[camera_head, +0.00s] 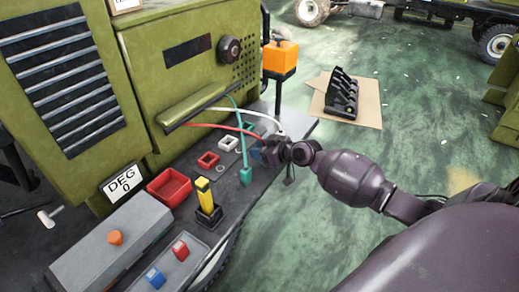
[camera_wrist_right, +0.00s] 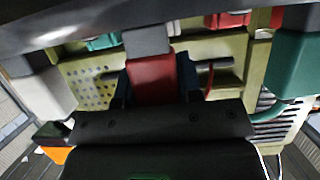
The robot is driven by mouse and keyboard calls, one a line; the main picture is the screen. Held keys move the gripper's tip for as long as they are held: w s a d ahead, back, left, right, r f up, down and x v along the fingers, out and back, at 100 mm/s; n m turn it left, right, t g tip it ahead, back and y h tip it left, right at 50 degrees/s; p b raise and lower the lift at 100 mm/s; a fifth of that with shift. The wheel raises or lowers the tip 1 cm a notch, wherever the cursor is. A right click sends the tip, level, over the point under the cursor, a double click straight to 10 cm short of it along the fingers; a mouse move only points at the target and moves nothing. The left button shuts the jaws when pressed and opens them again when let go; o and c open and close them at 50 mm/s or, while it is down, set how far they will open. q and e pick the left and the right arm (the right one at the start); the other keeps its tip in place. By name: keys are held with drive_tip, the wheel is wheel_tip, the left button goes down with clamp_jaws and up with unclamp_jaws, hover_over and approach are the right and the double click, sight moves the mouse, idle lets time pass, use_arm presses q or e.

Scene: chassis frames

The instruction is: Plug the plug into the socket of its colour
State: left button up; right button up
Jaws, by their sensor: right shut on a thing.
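My right gripper (camera_head: 264,153) is above the bench's right end. In the wrist view it is shut on the red plug (camera_wrist_right: 152,78), whose grey tip points to the picture's top. The gripper hides this plug in the head view. The red socket (camera_head: 208,159) is left of the gripper, apart from it; it also shows at the wrist view's top edge (camera_wrist_right: 228,19). The white socket (camera_head: 228,143) is beside it. A teal socket (camera_wrist_right: 102,42) shows in the wrist view. The teal plug (camera_head: 246,177) hangs by its cable; a white plug (camera_wrist_right: 42,95) is at the wrist view's left. My left gripper is out of view.
A red tray (camera_head: 170,188), a yellow-handled lever (camera_head: 204,195) and a grey box (camera_head: 110,245) with an orange knob stand along the bench. The green cabinet (camera_head: 175,75) rises behind. Red, white and teal cables cross near my gripper. Open floor lies to the right.

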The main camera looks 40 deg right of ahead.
drive_tip(key=o, duration=0.9)
drive_tip(key=shift+f, duration=0.1)
